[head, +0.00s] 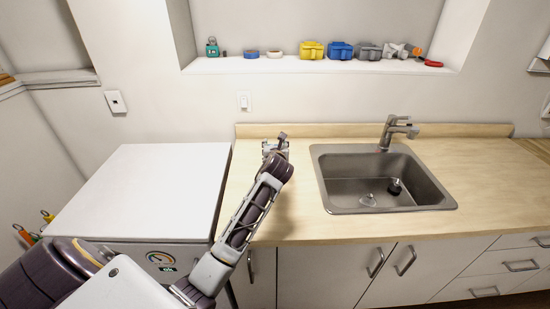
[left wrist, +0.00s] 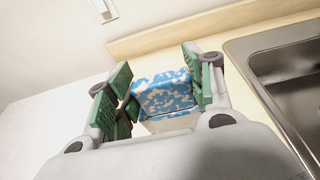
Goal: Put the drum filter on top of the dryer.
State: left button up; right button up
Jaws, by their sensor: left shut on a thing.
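The white dryer (head: 150,185) stands left of the counter, its flat top bare. Its pale top also shows at the left of the left wrist view (left wrist: 45,115). My left gripper (head: 275,147) is over the left part of the wooden counter, near the back wall. In the left wrist view, its green-padded fingers are shut on a blue-and-white speckled block (left wrist: 163,95), which I take to be the drum filter. The arm and gripper hide the block in the head view. My right gripper is not in view.
A steel sink (head: 385,180) with a faucet (head: 392,132) lies right of my left gripper. A wall shelf (head: 315,66) at the back holds several small tools and blocks. The wooden counter (head: 300,215) is clear in front of the sink's left side.

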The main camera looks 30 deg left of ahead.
pick_arm(q)
jog(key=shift+f, duration=0.35)
jog(key=shift+f, duration=1.95)
jog(key=o, duration=1.2)
jog(key=shift+b+v, duration=0.35)
jog(key=shift+v, duration=5.7)
